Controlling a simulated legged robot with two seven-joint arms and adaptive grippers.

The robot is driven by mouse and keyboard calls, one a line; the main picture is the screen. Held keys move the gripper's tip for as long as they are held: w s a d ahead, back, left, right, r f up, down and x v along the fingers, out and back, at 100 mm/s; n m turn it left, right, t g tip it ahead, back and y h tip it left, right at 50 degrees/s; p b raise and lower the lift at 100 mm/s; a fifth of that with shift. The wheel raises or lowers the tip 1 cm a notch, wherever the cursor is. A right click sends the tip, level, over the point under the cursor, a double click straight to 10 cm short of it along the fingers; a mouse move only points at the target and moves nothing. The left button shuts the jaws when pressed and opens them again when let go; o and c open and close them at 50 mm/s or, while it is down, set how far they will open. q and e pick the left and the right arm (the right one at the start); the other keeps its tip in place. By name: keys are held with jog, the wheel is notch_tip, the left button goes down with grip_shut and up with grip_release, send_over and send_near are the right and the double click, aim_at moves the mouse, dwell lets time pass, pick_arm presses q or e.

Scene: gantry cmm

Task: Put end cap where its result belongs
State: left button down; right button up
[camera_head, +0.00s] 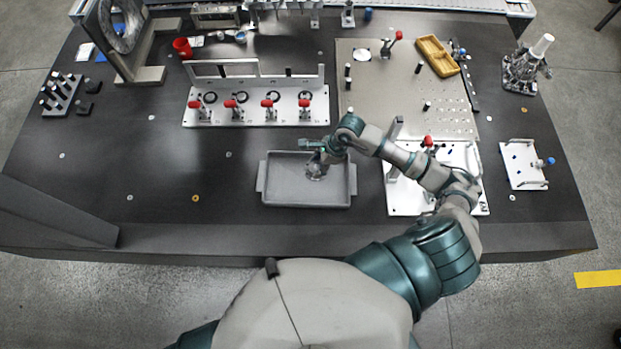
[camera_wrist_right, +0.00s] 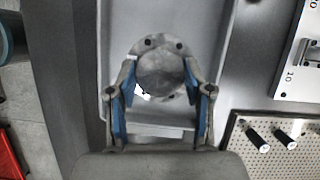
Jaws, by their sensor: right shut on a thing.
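The end cap (camera_wrist_right: 165,75) is a round grey metal disc with a raised centre and small holes in its flange. In the right wrist view it sits between the blue-padded fingers of my right gripper (camera_wrist_right: 162,105), which is shut on it. In the head view the end cap (camera_head: 316,171) and my right gripper (camera_head: 317,158) are over the grey tray (camera_head: 353,180) near the table's front. I cannot tell whether the cap touches the tray floor. The tray holds nothing else that I can see. My left gripper is out of view.
A white fixture plate with red-handled clamps (camera_head: 194,118) stands behind the tray. Another white plate (camera_head: 402,203) is right of it, partly under my arm. A perforated plate (camera_head: 383,90) is behind. A red cup (camera_head: 182,47) stands back left. The table left of the tray is mostly clear.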

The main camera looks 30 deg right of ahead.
notch_tip(320, 180, down, 9)
jog(key=shift+d+r, duration=0.1)
jog(key=shift+r, duration=0.1)
jog(key=shift+f, duration=0.1)
jog(key=o, duration=1.3)
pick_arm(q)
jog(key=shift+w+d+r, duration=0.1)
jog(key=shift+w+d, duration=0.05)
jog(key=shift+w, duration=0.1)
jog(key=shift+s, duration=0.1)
